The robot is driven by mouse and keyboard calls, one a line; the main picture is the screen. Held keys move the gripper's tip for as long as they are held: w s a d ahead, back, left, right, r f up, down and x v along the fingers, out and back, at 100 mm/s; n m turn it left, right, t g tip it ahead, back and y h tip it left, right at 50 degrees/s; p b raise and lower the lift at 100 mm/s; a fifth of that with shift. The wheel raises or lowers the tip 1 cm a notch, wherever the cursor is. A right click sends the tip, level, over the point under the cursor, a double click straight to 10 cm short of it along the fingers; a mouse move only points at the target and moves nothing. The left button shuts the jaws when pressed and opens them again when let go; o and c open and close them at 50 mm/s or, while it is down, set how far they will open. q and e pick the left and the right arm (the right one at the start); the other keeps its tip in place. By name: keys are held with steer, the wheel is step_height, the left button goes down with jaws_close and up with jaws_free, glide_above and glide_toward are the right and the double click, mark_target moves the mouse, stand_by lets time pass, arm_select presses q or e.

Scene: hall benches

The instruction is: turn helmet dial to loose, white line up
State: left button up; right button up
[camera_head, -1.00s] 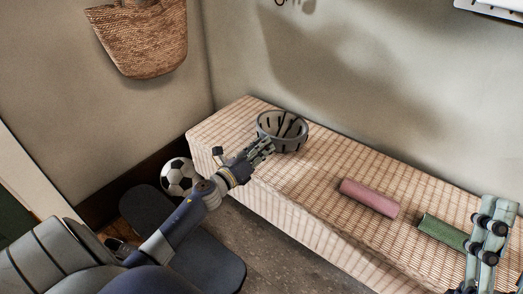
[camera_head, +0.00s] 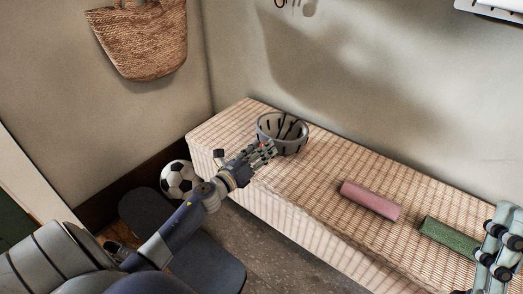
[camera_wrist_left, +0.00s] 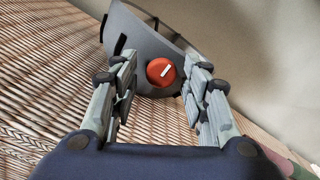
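The grey slotted helmet (camera_head: 290,143) rests on the wicker bench near its far left end, with its open side up. In the left wrist view its grey shell (camera_wrist_left: 150,45) carries a round red dial (camera_wrist_left: 155,66). The dial's white line (camera_wrist_left: 166,71) is tilted, leaning toward the upper right. My left gripper (camera_head: 268,150) is at the near side of the helmet. In the left wrist view the left gripper (camera_wrist_left: 160,82) is open, with the dial between and just beyond its fingertips. My right gripper (camera_head: 500,240) is partly cut off at the right edge.
The bench (camera_head: 330,160) also holds a pink roll (camera_head: 370,200) and a green roll (camera_head: 446,237), close to my right gripper. A soccer ball (camera_head: 178,179) lies on the floor left of the bench. A woven bag (camera_head: 140,40) hangs on the wall.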

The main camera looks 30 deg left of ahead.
arm_select(q)
steer(key=s, duration=1.2)
steer(key=shift+a, duration=0.45)
